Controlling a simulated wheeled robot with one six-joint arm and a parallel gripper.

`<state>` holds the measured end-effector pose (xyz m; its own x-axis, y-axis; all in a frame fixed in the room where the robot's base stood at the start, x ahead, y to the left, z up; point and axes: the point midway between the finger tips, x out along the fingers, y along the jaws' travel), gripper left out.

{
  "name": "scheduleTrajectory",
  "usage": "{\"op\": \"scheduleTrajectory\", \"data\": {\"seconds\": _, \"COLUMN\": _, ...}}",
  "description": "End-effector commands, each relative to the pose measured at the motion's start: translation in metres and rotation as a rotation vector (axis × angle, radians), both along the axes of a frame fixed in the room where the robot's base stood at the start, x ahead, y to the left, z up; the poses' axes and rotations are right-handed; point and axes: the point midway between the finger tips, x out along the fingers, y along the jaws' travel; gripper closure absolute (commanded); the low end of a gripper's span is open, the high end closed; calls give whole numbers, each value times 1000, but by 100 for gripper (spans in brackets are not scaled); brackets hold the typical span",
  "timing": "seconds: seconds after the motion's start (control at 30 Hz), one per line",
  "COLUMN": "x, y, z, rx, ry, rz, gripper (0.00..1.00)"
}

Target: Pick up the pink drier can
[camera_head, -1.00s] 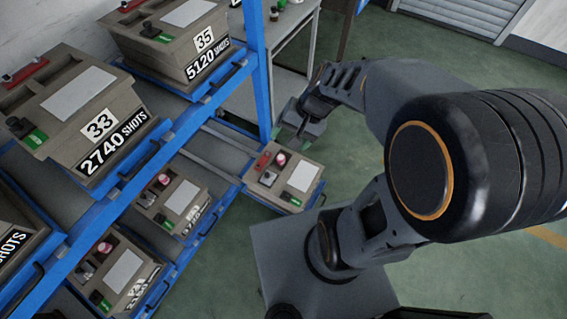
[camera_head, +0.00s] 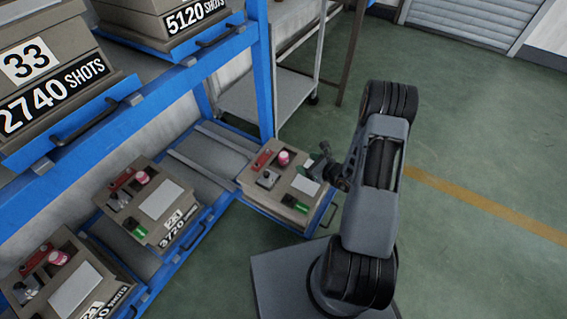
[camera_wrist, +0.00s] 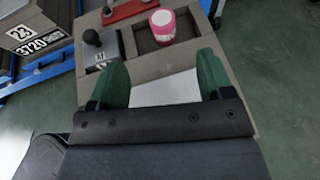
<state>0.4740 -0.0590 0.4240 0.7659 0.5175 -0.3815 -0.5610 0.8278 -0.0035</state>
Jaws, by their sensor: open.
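The pink drier can (camera_head: 284,157) stands in a recess on top of a tan mould box (camera_head: 262,201) on the pulled-out lower drawer. In the wrist view the pink can (camera_wrist: 163,27) has a white-labelled lid and sits ahead of the fingertips, right of centre. My gripper (camera_wrist: 160,78) is open, with green fingers apart and nothing between them. In the head view my gripper (camera_head: 319,160) is at the right side of the box, apart from the can. A white plate on the box top lies below the fingers.
A black-knobbed lever (camera_wrist: 92,38) and a red bar (camera_wrist: 130,9) are beside the can. Box 23 (camera_head: 157,203) stands on the drawer to the left. The blue rack (camera_head: 258,70) rises behind. Green floor at the right is clear.

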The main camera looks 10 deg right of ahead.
Motion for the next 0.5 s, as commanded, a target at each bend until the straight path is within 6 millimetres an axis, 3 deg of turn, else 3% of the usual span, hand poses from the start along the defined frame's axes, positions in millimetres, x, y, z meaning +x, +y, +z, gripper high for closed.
{"op": "scheduleTrajectory", "data": {"seconds": 0.03, "x": 6, "y": 5, "z": -9, "rx": 1, "ry": 2, "rz": -2, "gripper": 26}}
{"op": "scheduleTrajectory", "data": {"seconds": 0.3, "x": 42, "y": 28, "z": -27, "rx": 2, "ry": 3, "rz": -5, "gripper": 26}}
{"op": "scheduleTrajectory", "data": {"seconds": 0.5, "x": 56, "y": 37, "z": -32, "rx": 3, "ry": 2, "rz": -7, "gripper": 26}}
